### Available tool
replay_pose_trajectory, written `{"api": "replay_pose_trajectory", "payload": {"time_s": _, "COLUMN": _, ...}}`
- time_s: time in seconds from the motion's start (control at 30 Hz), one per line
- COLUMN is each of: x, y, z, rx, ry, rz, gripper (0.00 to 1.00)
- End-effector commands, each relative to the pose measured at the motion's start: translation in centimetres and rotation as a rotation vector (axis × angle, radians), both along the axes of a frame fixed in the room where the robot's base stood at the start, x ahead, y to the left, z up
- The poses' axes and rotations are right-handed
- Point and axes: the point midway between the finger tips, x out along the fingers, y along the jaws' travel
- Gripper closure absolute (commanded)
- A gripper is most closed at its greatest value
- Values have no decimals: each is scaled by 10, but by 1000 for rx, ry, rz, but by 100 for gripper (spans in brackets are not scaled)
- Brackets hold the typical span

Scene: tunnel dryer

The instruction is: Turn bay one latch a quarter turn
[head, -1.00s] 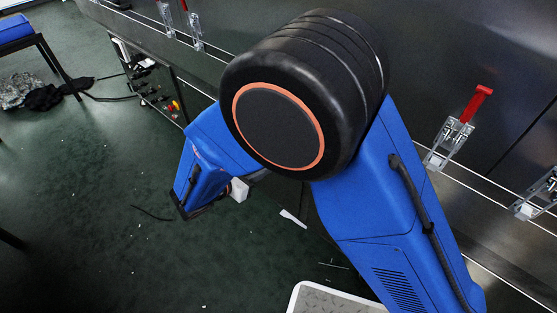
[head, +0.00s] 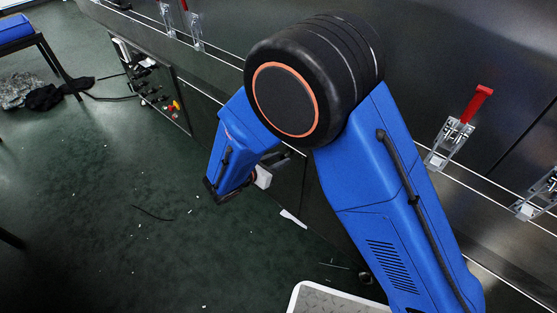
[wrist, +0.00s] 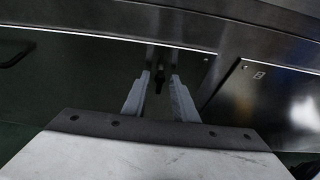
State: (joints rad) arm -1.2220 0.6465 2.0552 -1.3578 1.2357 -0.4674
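In the wrist view my gripper (wrist: 158,82) points at a dark lower panel (wrist: 85,80) of the dryer. Its two pale grey fingers stand apart. A small dark latch (wrist: 160,78) shows between the fingertips, with a gap visible on both sides. I cannot tell how far the fingertips are from the panel, or the latch's exact angle. In the head view my blue arm and its black joint cover the area, and the gripper and latch cannot be made out.
A clamp with a red handle (head: 478,103) sits on the dryer side at right. A control panel with an orange-red button (head: 173,107) is at left. A light-rimmed plate (head: 330,301) lies at the bottom. Dark cloth (head: 45,97) lies on the far floor. The left floor is mostly clear.

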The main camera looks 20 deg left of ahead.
Motion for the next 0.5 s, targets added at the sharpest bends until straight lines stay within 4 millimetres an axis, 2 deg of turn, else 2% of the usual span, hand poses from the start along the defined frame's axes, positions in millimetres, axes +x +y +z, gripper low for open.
{"api": "replay_pose_trajectory", "payload": {"time_s": 0.03, "x": 0, "y": 0, "z": 0, "rx": 0, "ry": 0, "rz": 0, "gripper": 79}}
{"api": "replay_pose_trajectory", "payload": {"time_s": 0.1, "x": 0, "y": 0, "z": 0, "rx": 0, "ry": 0, "rz": 0, "gripper": 96}}
{"api": "replay_pose_trajectory", "payload": {"time_s": 0.13, "x": 0, "y": 0, "z": 0, "rx": 0, "ry": 0, "rz": 0, "gripper": 100}}
{"api": "replay_pose_trajectory", "payload": {"time_s": 0.5, "x": -1, "y": 0, "z": 0, "rx": 23, "ry": -10, "rz": 0, "gripper": 100}}
